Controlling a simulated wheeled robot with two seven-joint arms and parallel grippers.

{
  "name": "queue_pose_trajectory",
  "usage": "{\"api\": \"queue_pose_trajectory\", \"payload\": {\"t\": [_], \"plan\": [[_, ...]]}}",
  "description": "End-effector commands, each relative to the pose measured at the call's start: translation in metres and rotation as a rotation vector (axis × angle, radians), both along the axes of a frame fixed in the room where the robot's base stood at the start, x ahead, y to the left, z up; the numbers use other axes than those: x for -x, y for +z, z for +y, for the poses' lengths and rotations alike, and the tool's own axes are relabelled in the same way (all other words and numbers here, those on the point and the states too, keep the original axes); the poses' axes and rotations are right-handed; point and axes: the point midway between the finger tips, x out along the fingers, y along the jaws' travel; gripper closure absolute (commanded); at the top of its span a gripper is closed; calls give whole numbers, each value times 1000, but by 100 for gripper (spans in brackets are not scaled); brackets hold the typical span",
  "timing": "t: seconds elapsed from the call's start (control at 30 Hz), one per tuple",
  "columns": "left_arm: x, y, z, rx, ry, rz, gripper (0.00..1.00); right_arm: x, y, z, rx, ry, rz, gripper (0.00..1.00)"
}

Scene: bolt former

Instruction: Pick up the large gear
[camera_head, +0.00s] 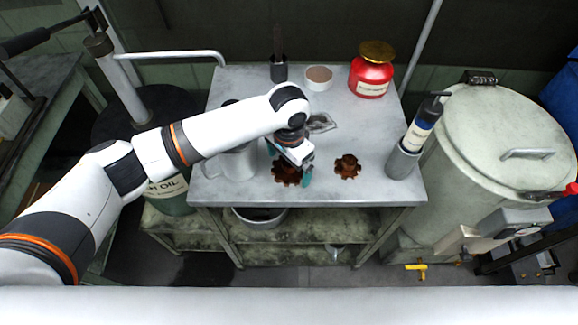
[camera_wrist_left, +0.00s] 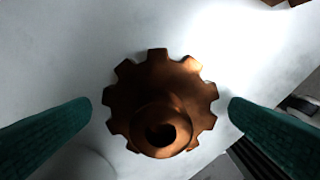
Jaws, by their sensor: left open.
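The large gear (camera_head: 285,172) is rusty brown and toothed, and lies on the grey table near its front edge. In the wrist view the gear (camera_wrist_left: 160,85) sits in the middle with its round hub and dark hole facing the camera. My left gripper (camera_head: 292,165) is over the gear in the head view and hides part of it. Its teal fingers (camera_wrist_left: 165,108) are open, one on each side of the gear, with a gap to the teeth on both sides. A smaller brown gear (camera_head: 347,167) lies to the right. My right gripper is not in view.
The table (camera_head: 230,93) also holds a red can (camera_head: 371,75), a small bowl (camera_head: 319,78), a dark holder (camera_head: 279,70) and a blue-labelled bottle (camera_head: 421,125) in a grey cup. A white jug (camera_head: 237,163) stands close left of the large gear. A large drum (camera_head: 500,150) is on the right.

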Motion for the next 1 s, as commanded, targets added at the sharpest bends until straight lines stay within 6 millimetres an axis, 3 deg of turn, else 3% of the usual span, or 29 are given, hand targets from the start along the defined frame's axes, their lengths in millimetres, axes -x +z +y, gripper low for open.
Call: {"api": "queue_pose_trajectory", "payload": {"t": [0.03,0.47,0.77,1.0], "plan": [[0,0,0,0,0,0,2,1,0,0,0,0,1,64],[-1,2,-1,3,0,-3,70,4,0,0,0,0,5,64],[-1,9,-1,4,-1,-3,70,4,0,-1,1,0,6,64],[-2,48,-1,5,0,-5,70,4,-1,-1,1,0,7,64]]}}
